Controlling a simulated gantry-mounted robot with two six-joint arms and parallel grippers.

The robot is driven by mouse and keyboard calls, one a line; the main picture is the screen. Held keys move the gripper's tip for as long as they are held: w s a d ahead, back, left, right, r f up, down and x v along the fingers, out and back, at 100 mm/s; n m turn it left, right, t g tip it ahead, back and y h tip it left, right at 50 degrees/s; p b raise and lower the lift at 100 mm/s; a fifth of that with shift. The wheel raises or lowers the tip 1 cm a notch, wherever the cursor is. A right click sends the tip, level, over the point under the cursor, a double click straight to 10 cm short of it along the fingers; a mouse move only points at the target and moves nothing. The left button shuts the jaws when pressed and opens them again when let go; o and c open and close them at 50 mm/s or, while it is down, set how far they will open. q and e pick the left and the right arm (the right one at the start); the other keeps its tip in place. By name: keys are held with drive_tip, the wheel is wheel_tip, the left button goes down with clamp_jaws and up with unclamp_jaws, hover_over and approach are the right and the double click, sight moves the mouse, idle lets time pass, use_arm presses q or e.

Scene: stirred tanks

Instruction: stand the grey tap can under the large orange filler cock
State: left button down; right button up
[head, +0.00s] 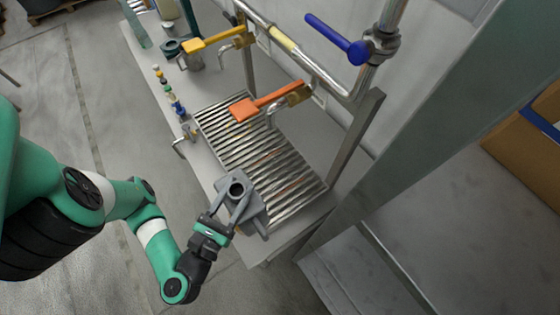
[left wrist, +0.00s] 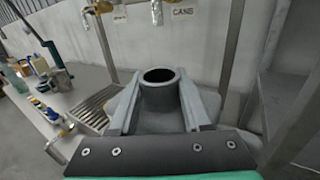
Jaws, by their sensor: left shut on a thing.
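The grey tap can (head: 256,213) has a square body and a round open neck. It is at the near right end of the slatted drip grate (head: 222,130); I cannot tell whether it rests there or is held just above. My left gripper (head: 237,193) is shut on its neck, with one finger on each side, as the left wrist view also shows the can (left wrist: 160,92). The large orange filler cock (head: 266,102) is on the pipe further back, its spout over the grate, apart from the can. My right gripper is not in view.
A yellow-handled cock (head: 212,40) is further left, with a dark pot (head: 190,58) near its spout. A blue-handled valve (head: 338,38) is above on the pipe. Small coloured fittings (head: 176,104) line the bench's left edge. The grate between can and orange cock is clear.

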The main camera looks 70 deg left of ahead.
use_arm(q)
drive_tip(key=shift+w+a, duration=0.2)
drive_tip(key=shift+w, duration=0.05)
drive_tip(key=f+p+x, duration=0.1)
drive_tip(key=f+x, duration=0.2)
drive_tip(key=x, duration=1.3)
drive_tip(key=shift+w+a+f, duration=0.25)
drive_tip(key=shift+w, duration=0.05)
drive_tip(key=shift+f, duration=0.1)
drive_tip(key=c, duration=0.8)
unclamp_jaws()
drive_tip(key=shift+f, duration=0.15)
drive_tip(key=o, duration=0.4)
drive_tip(key=shift+o, duration=0.2)
